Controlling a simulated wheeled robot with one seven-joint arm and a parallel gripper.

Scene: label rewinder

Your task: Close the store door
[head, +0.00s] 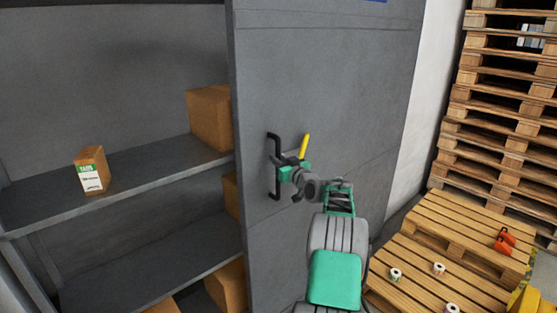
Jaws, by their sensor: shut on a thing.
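The store door (340,70) is a large grey panel that stands open at the right side of the grey store (100,60). A black bar handle (273,150) stands upright near the door's left edge. My gripper (280,172) is at the handle's middle, shut on it. A yellow piece shows just above my gripper. My arm comes up from below, in front of the door, and hides part of its lower face. The fingertips are small in this view and partly hidden.
Inside the store, shelves (140,165) hold a labelled box (92,170) and several brown cartons (209,117). To the right of the door, wooden pallets (465,225) carry small white rolls (438,268) and an orange-red item (505,240). A tall pallet stack (500,110) stands behind.

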